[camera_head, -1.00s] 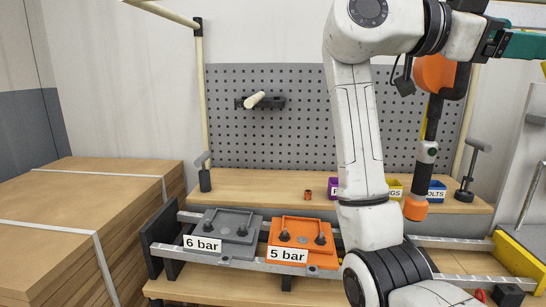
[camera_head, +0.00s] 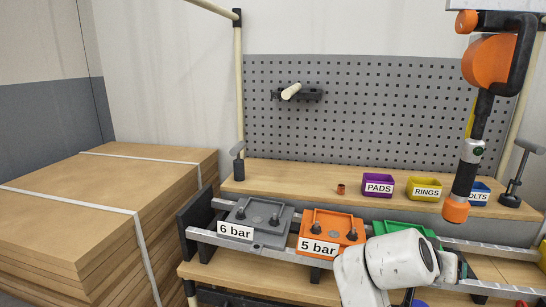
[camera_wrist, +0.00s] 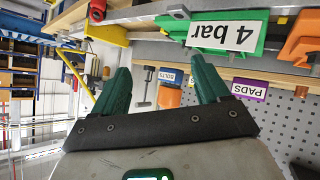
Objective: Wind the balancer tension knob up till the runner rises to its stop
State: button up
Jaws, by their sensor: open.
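The balancer (camera_head: 490,60) hangs at the upper right of the head view, a round orange housing on a black bracket. An orange knob (camera_head: 466,22) sits at its upper left; I take this for the tension knob. A tool (camera_head: 466,165) with an orange end hangs below the housing. I cannot pick out the runner or its stop. My gripper, low right in the head view, is mostly hidden by my wrist, well below the knob. In the wrist view my gripper (camera_wrist: 160,63) is open, its two green fingers apart and nothing between them. The knob is not recognisable there.
Grey 6 bar (camera_head: 258,218) and orange 5 bar (camera_head: 332,226) plates lie on the rail; the 4 bar plate (camera_wrist: 228,15) is close to my gripper. PADS (camera_head: 378,184), RINGS (camera_head: 424,188) and BOLTS (camera_head: 480,193) bins stand on the shelf. Boards (camera_head: 100,220) are stacked left.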

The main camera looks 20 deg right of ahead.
jog(key=s+a+f+n+y, duration=0.3)
jog(key=s+a+f, duration=0.15)
jog(key=f, duration=0.35)
jog(key=s+a+f+n+y, duration=0.2)
jog(key=s+a+f, duration=0.25)
jog(key=f, duration=0.35)
jog(key=s+a+f+n+y, duration=0.3)
jog(key=s+f, duration=0.2)
jog(key=f, duration=0.3)
jog(key=s+a+f+n+g+y, duration=0.1)
jog(key=s+a+f, duration=0.3)
jog(key=s, duration=0.5)
jog(key=shift+s+a+f+n+g+y, duration=0.2)
jog(key=shift+a+n+g+y, duration=0.2)
jog(key=shift+a+n+y, duration=0.45)
